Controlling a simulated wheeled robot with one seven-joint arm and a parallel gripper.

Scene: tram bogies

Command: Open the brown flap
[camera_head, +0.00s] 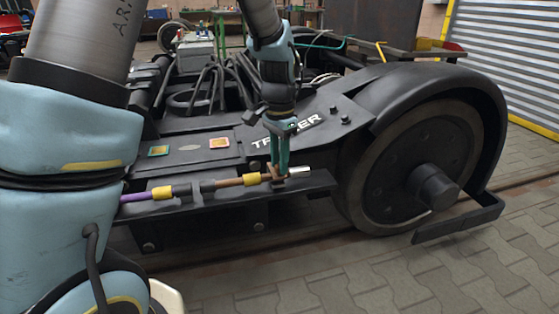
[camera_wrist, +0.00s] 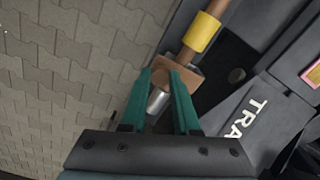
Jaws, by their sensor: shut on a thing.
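The brown flap (camera_wrist: 188,74) is a small brown piece at the end of a brown pipe (camera_wrist: 216,18), with a silver cylinder (camera_wrist: 157,101) beside it. In the wrist view my gripper (camera_wrist: 163,78) has its green fingers closed on the flap, one on each side. In the head view my gripper (camera_head: 277,170) points down at the right end of the pipe. The flap (camera_head: 279,183) is small there and partly hidden by the fingers.
The pipe runs left along the black bogie, with yellow bands (camera_head: 162,193) and a purple section (camera_head: 134,197). A large wheel (camera_head: 420,165) under a black fender stands to the right. Paved floor (camera_head: 390,270) is free in front.

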